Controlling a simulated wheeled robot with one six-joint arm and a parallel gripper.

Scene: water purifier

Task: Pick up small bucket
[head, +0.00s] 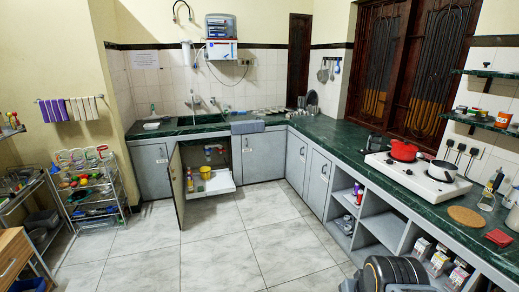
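A small yellow bucket (205,172) appears to stand upright on a white pull-out tray (222,187) in the open cabinet under the sink counter. It is small in the head view, and I cannot make out a handle. The open cabinet door (176,185) stands to the left of the bucket. Dark rounded parts at the bottom right edge may be my own arm. I cannot make out my gripper or its fingers.
The tiled floor (237,245) in the middle is clear. A wire rack (92,205) with several items stands at the left. The green counter (340,138) runs along the back and right, with a red pot (404,151) on the white stove (420,178).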

